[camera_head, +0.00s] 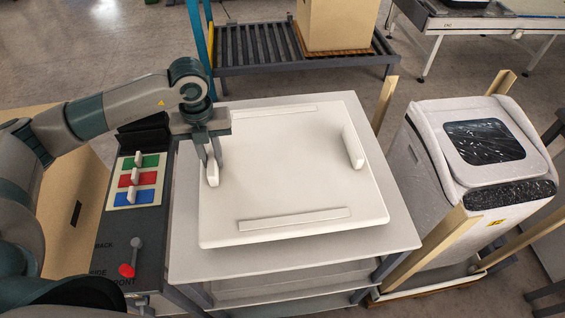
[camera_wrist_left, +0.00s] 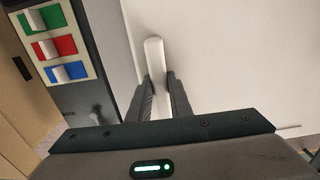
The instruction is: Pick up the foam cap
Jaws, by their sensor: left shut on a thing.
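The foam cap (camera_head: 294,166) is a broad white slab lying flat on a light grey table top, with raised strips along its back and front edges. A white upright grip stands on its right side (camera_head: 353,147) and another on its left side (camera_head: 213,174). My left gripper (camera_head: 211,163) points down and is shut on the left grip. In the left wrist view the two dark fingers (camera_wrist_left: 160,88) press on both sides of this white grip (camera_wrist_left: 154,60). My right gripper is not in view.
A dark panel with green, red and blue switch plates (camera_head: 138,178) and a red-knobbed lever (camera_head: 127,270) stands left of the table. A white-wrapped machine (camera_head: 470,160) with wooden posts (camera_head: 440,245) is close on the right. A roller conveyor (camera_head: 265,55) carries a cardboard box (camera_head: 338,22) behind.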

